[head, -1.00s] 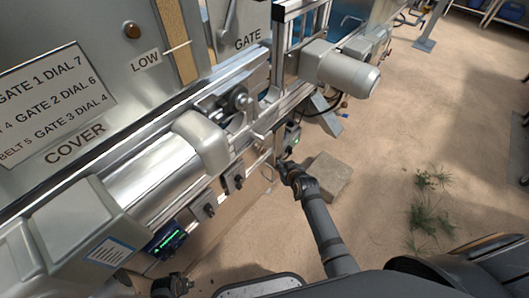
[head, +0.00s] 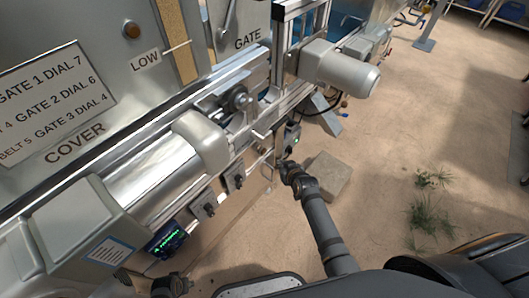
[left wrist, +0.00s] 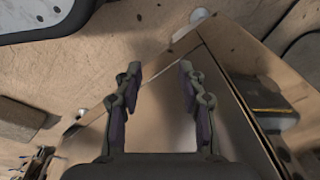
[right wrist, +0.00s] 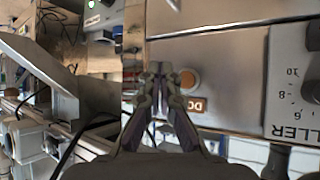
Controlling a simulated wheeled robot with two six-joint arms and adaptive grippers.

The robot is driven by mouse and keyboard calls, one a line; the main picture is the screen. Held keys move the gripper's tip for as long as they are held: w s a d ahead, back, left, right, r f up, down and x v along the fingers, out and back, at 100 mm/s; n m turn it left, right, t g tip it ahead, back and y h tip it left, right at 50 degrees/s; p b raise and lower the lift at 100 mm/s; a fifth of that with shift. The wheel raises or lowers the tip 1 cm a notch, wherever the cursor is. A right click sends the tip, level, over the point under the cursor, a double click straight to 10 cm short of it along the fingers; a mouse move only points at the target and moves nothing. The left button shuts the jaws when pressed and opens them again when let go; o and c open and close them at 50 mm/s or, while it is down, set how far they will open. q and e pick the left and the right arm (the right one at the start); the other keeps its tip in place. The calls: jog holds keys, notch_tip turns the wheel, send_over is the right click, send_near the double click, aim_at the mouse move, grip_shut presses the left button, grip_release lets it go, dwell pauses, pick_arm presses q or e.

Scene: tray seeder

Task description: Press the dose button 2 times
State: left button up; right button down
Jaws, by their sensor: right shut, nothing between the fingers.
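The dose button (right wrist: 188,79) is a round orange-brown button on a metal panel in the right wrist view. My right gripper (right wrist: 161,70) is shut and empty. Its tips are just left of the button in that view; I cannot tell whether they touch it. In the head view the right gripper (head: 285,163) is at the machine's small control boxes, and the button is hidden. My left gripper (left wrist: 158,75) is open and empty, away from the button.
A dial plate (right wrist: 298,85) is right of the button. A display (head: 166,241) with green text and grey switch boxes (head: 204,205) line the machine's front. A motor (head: 343,68) juts out above the right gripper. A stone-like block (head: 328,176) lies on the floor beside the arm.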

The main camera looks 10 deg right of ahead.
aim_at(264, 151)
dwell(0.5)
pick_arm(q)
jog(key=s+a+f, duration=0.1)
jog(key=s+f, duration=0.6)
jog(key=f, duration=0.1)
jog(key=shift+s+f+b, duration=0.15)
jog(key=shift+f+b, duration=0.1)
jog(key=shift+b, duration=0.2)
pick_arm(e)
jog(key=s+d, duration=0.2)
jog(key=s, duration=0.1)
jog(key=shift+d, duration=0.15)
pick_arm(q)
jog(key=w+r+b, duration=0.2)
jog(key=w+b, duration=0.1)
jog(key=w, duration=0.3)
jog(key=shift+d+b, duration=0.3)
jog(key=shift+b, duration=0.1)
pick_arm(e)
jog(key=w+a, duration=0.5)
jog(key=w, duration=0.2)
jog(key=shift+a, duration=0.2)
pick_arm(q)
jog(key=shift+w, duration=0.1)
